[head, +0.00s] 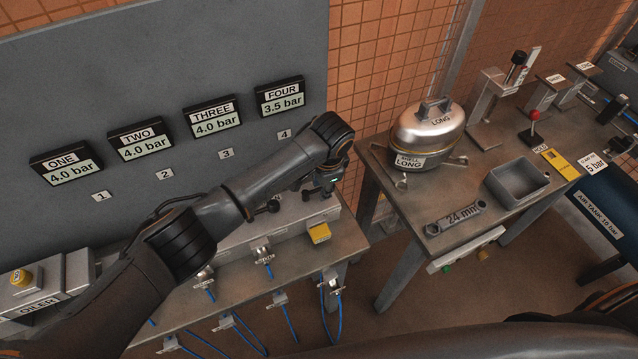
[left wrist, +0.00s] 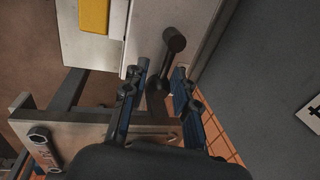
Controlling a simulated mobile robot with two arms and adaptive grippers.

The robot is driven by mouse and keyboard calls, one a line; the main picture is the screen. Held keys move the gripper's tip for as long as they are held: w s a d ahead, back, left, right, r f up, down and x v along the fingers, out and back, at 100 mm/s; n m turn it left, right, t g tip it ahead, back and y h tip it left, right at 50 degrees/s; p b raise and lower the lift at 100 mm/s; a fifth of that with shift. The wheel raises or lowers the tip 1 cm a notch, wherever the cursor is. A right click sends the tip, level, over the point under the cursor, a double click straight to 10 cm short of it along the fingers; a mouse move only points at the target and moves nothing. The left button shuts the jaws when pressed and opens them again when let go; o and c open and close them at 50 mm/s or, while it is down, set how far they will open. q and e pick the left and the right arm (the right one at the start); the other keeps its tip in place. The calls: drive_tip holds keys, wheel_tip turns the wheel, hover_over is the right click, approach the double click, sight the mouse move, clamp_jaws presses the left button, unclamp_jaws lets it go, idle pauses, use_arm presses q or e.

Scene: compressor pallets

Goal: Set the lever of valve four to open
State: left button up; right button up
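The display marked FOUR (head: 282,96) reads 3.5 bar, with the label 4 (head: 284,134) below it. My left gripper (head: 325,188) is over the right end of the valve bench and hides part of it in the head view. In the left wrist view a dark lever with a round knob (left wrist: 173,39) stands between and just beyond the fingers of my left gripper (left wrist: 160,75). The fingers are apart, one on each side of the lever's lower part; I cannot tell if they touch it. My right gripper is not in view.
Displays ONE (head: 66,164), TWO (head: 141,139) and THREE (head: 212,117) each read 4.0 bar. A yellow block (head: 319,233) sits at the bench front, with blue hoses below. A table (head: 455,225) to the right holds a silver shell (head: 428,130), wrench and grey tray (head: 516,183).

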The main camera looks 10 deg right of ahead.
use_arm(q)
drive_tip(key=shift+w+d, duration=0.1)
drive_tip(key=shift+d, duration=0.3)
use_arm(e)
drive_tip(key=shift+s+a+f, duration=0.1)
use_arm(q)
drive_tip(key=shift+w+r, duration=0.1)
drive_tip(key=shift+r, duration=0.05)
wheel_tip(320, 180, up, 12)
drive_tip(key=s, duration=0.2)
drive_tip(key=shift+s+d+f, duration=0.2)
drive_tip(key=shift+d, duration=0.05)
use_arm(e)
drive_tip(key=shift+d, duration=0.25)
use_arm(q)
drive_tip(key=shift+f, duration=0.1)
